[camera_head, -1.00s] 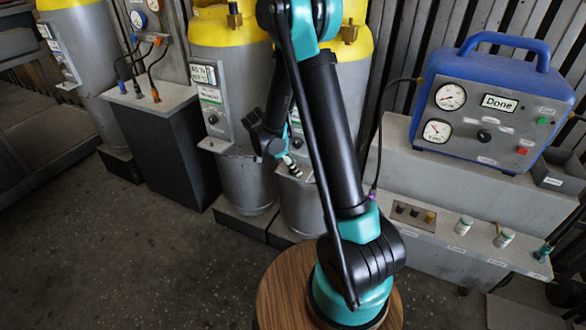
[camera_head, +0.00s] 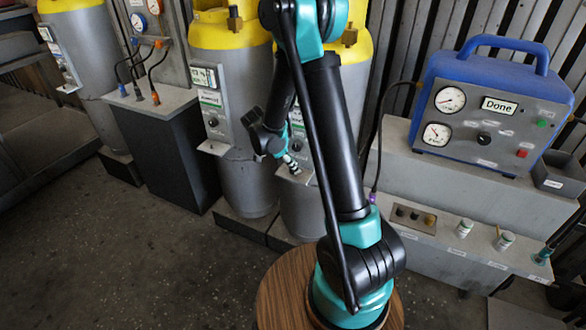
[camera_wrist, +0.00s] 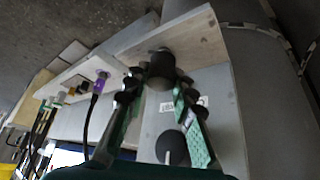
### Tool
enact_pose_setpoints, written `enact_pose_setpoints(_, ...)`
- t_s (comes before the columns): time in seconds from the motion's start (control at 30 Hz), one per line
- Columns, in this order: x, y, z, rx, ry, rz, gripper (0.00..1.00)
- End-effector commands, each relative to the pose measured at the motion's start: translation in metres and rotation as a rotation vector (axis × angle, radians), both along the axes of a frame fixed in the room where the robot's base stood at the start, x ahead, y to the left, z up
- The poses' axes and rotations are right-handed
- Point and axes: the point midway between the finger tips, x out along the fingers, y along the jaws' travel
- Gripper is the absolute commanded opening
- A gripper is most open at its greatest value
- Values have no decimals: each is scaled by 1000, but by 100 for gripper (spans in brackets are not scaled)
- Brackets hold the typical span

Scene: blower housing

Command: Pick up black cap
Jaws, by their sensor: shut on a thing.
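The black cap (camera_wrist: 161,66) is a short dark cylinder in the wrist view. It sits between the fingertips of my gripper (camera_wrist: 158,84), in front of a pale grey shelf. My gripper is shut on the cap, with the green-padded fingers at its left and right sides. Whether the cap touches the shelf cannot be told. In the head view my gripper (camera_head: 290,163) is small, beside the panel of the middle gas cylinder; the cap cannot be made out there.
A round black knob (camera_wrist: 172,148) is on the grey panel below the cap. A purple-ended hose (camera_wrist: 99,82) and other fittings line a ledge at left. Yellow-topped cylinders (camera_head: 245,180) stand close behind my arm.

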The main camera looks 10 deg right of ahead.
Motion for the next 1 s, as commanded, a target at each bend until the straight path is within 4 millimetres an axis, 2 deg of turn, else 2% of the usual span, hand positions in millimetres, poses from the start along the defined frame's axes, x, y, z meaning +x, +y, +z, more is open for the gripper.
enact_pose_setpoints(0.17, 0, 0, 22, 0, 0, 0, 5)
enact_pose_setpoints(0.37, -7, 46, 21, 0, 0, 7, 5)
enact_pose_setpoints(0.6, -18, 112, 21, 0, 0, 7, 5)
enact_pose_setpoints(0.7, -21, 135, 21, 0, 1, 4, 5)
enact_pose_setpoints(0.83, -25, 157, 21, 0, 0, 4, 5)
enact_pose_setpoints(1.0, -27, 173, 21, -1, 0, 0, 5)
